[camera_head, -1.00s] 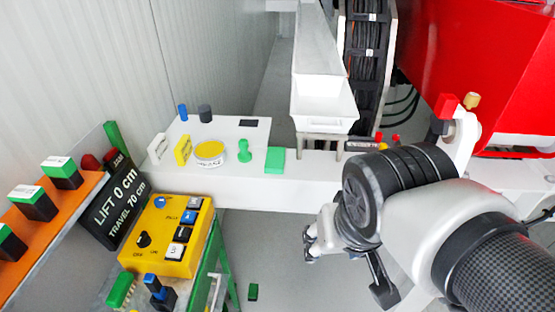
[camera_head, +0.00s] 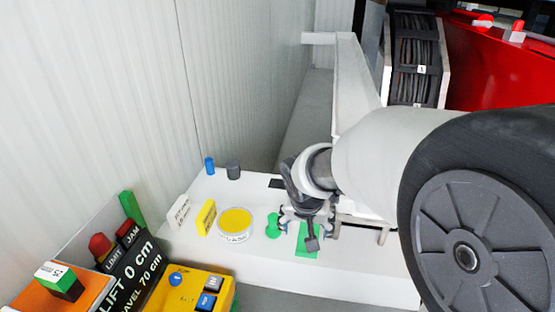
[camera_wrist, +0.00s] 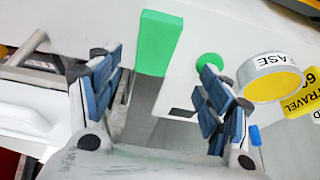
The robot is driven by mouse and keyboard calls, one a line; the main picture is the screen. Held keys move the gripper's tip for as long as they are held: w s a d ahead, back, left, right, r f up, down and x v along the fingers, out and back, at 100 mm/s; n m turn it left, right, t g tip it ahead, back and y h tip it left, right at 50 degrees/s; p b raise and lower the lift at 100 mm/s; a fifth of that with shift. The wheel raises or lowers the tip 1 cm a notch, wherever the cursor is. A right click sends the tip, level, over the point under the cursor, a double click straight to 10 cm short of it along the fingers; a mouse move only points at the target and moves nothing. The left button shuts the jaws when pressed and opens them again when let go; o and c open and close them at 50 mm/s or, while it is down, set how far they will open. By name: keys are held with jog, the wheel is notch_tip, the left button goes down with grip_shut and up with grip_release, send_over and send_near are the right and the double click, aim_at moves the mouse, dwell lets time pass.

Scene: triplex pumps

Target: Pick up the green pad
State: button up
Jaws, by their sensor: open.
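The green pad (camera_head: 303,245) is a flat rectangle lying on the white shelf (camera_head: 345,277), partly hidden by my gripper in the head view. In the wrist view the green pad (camera_wrist: 158,43) lies ahead between the two fingers, nearer the left one. My gripper (camera_head: 308,222) is open and empty, over the pad in the head view. In the wrist view its blue-padded fingers (camera_wrist: 158,85) are spread apart. The height of the gap between fingers and pad cannot be told.
A green round-headed piece (camera_head: 273,226) stands just left of the pad, close to a finger. A yellow-topped grease tin (camera_head: 236,221), a yellow block (camera_head: 206,217) and a white block (camera_head: 179,212) stand further left. Blue (camera_head: 209,165) and grey (camera_head: 233,170) cylinders stand behind.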

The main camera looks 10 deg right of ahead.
jog(key=x, duration=0.4)
jog(key=b+x, duration=0.1)
jog(key=x, duration=0.1)
jog(key=b+x, duration=0.1)
jog(key=x, duration=0.1)
jog(key=shift+w+d, duration=0.1)
jog(key=shift+d, duration=0.3)
jog(key=shift+c, duration=0.4)
jog(key=c, duration=1)
